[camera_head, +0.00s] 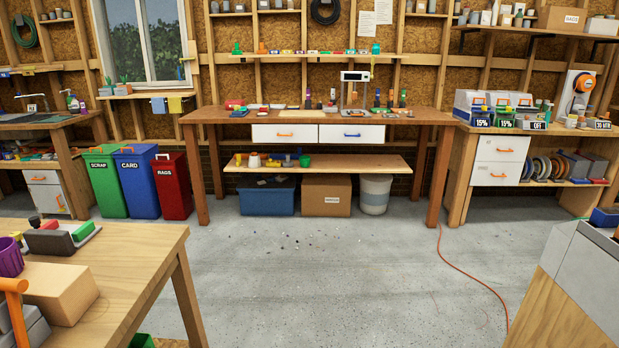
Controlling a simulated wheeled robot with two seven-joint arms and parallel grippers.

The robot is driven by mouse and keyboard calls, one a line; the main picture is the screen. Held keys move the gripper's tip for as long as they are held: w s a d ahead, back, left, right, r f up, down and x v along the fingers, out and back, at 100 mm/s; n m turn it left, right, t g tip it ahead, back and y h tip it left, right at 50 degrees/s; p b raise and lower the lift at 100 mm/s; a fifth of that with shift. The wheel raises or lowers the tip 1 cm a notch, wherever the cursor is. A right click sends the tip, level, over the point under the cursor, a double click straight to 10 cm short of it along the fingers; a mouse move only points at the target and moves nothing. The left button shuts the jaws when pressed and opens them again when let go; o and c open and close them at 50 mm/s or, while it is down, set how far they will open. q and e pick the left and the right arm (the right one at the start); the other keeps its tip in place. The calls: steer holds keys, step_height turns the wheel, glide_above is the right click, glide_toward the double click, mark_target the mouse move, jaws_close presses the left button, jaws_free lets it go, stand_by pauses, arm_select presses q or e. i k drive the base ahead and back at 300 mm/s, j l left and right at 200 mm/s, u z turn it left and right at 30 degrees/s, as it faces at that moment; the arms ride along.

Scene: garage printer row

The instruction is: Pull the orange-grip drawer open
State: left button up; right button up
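A white drawer with an orange grip (285,134) is set under the top of the middle workbench (420,115), at the far wall. It looks shut, with its front flush with the drawer beside it. That neighbouring white drawer has a blue grip (352,134). More orange grips show on the white drawer unit (497,160) under the right bench and on the white cabinet (46,190) at the left. Neither of my grippers is in view.
A wooden table (140,255) with a cardboard box (62,290) stands close at left. A grey-topped wooden cabinet (570,290) is close at right. The floor between (330,285) is open, with small scraps and an orange cable (465,272). Bins (142,185) stand left of the workbench.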

mark_target(262, 133)
steer(key=i, duration=1.55)
steer(key=i+l+u, duration=0.1)
steer(key=i, duration=1.4)
